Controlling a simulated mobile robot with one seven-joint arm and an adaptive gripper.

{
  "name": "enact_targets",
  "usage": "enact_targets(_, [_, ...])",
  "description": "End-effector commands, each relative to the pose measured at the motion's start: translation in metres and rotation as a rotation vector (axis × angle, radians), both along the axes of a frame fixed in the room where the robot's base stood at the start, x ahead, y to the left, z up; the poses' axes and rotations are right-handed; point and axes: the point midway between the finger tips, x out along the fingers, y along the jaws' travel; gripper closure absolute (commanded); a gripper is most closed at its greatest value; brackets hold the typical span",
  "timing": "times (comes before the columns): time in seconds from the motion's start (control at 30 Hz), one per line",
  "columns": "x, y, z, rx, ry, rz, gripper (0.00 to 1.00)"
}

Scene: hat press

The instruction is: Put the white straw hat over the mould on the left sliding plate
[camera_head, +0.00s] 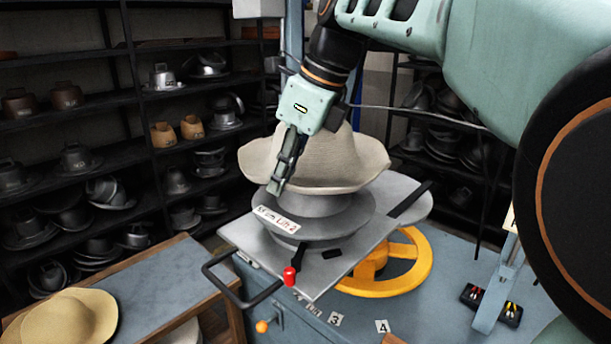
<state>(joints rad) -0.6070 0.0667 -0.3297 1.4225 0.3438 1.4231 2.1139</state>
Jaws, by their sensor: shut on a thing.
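The white straw hat (340,160) is a pale, wide-brimmed hat with its crown up. My gripper (284,180) is shut on the hat's brim at its left side. The hat is above the grey metal mould (345,222), slightly tilted. The brim hides the mould's top, so I cannot tell whether the hat touches it. The mould rests on the grey sliding plate (322,280), which has a black handle loop and a red-knobbed lever (289,276).
Yellow straw hats (62,322) lie on a side table (165,290) at the lower left. A yellow handwheel (400,268) is below the plate, on the blue machine top (450,275). Dark shelves (130,98) with metal moulds stand behind. My arm fills the upper right.

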Motion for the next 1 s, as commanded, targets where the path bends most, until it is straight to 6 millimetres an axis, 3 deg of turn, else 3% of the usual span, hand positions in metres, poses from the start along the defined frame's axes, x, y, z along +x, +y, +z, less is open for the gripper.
enact_targets(0.57, [0.0,0.0,-0.004,0.001,0.0,0.0,1.0])
enact_targets(1.0, [0.0,0.0,-0.031,0.0,0.0,0.0,1.0])
